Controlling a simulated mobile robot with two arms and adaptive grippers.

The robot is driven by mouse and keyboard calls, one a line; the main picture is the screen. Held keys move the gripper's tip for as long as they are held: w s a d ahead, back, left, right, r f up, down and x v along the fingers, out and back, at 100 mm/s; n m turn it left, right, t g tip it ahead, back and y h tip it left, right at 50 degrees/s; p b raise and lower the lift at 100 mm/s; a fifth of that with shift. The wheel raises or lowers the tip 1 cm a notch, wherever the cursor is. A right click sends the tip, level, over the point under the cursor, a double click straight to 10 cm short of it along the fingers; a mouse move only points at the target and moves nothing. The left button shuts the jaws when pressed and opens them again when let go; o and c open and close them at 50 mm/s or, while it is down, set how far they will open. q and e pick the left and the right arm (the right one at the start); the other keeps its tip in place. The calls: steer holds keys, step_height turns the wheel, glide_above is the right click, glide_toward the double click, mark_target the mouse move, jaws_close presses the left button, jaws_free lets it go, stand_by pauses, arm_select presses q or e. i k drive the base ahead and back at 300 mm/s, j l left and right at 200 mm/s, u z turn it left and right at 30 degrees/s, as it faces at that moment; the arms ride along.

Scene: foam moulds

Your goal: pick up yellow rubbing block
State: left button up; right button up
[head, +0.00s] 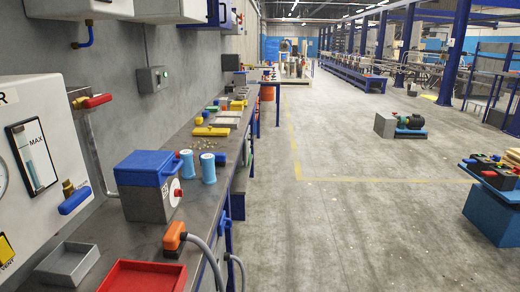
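A long flat yellow block (210,131) lies on the grey workbench (205,205) along the left wall. A smaller yellow block (237,105) lies farther back among several coloured pieces. I cannot tell which of the two is the rubbing block. Both are some way off, past a grey machine with a blue lid (147,170). Neither of my grippers is in view.
Two blue-and-white spools (208,168) stand beside the machine. A red tray (143,277), a grey tray (67,264) and an orange-handled hose (174,237) are on the near bench.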

mark_target(198, 121)
steer(key=i+l, duration=0.4)
steer(key=i+l+z, duration=0.1)
steer(key=i+l, duration=0.3)
steer(key=i, duration=0.2)
steer(key=i+l, duration=0.35)
steer(key=i, duration=1)
steer(key=i+z, duration=0.1)
steer(key=i, duration=0.7)
steer(key=i+l+u, duration=0.3)
steer(key=i, duration=0.2)
steer(key=i+l+u, duration=0.35)
steer(key=i, duration=0.15)
steer(key=j, duration=0.1)
